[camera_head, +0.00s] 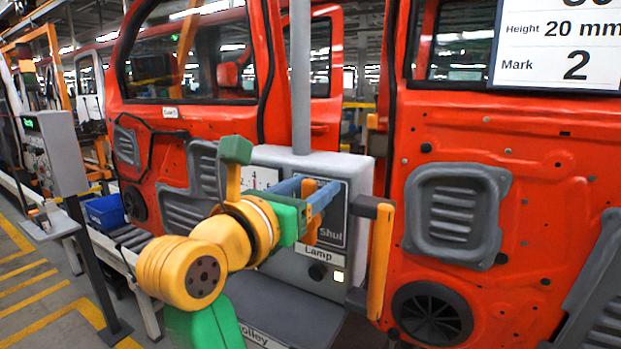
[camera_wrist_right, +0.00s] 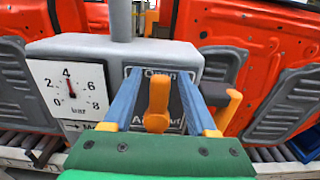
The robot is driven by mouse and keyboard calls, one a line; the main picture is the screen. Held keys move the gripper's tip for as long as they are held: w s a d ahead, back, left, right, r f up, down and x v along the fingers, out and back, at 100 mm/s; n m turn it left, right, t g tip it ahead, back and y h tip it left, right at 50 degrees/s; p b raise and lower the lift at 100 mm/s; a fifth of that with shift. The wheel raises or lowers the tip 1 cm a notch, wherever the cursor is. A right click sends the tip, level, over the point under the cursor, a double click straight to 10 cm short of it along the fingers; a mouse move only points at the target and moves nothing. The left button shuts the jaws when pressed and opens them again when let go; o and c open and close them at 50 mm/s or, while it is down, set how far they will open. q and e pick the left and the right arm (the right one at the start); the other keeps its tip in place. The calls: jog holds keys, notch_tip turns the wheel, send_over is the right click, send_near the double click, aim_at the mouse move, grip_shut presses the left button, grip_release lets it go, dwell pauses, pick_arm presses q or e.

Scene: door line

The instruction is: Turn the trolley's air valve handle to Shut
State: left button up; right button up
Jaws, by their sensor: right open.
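The air valve handle (camera_wrist_right: 158,98) is an orange lever on the dark valve plate (camera_wrist_right: 178,126) of the grey trolley box (camera_head: 282,158). It looks upright in the right wrist view, its top near the word Open; the lower label is partly hidden. My right gripper (camera_wrist_right: 165,100) is open, with one blue finger on each side of the handle; I cannot tell whether either touches it. In the head view the right gripper (camera_head: 318,194) is in front of the plate and partly hides the handle (camera_head: 310,236). "Shut" shows at the plate's lower right. My left gripper is out of view.
A pressure gauge (camera_wrist_right: 71,92) reads about 4 bar. A lit lamp (camera_head: 338,276) is below the plate. An orange grab bar (camera_head: 380,262) stands out at the box's right. A grey post (camera_head: 300,80) rises above. Red doors (camera_head: 520,170) are behind.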

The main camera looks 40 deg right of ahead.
jog(key=shift+s+a, duration=0.1)
jog(key=shift+a, duration=0.05)
jog(key=shift+c, duration=0.7)
jog(key=shift+a, duration=0.1)
grip_shut()
jog(key=m+b, duration=0.1)
jog(key=s+m+b, duration=0.1)
jog(key=shift+d+f+m+b, duration=0.2)
jog(key=shift+f+m+b, duration=0.05)
jog(key=shift+m+b, duration=0.1)
jog(key=shift+s+d+f+m+b, duration=0.15)
jog(key=shift+s+m+b, duration=0.25)
jog(key=shift+m+b, duration=0.55)
jog(key=shift+s+d+f+m+b, duration=0.15)
jog(key=shift+s+m+b, duration=0.3)
jog(key=shift+m, duration=0.75)
jog(key=shift+d+r, duration=0.1)
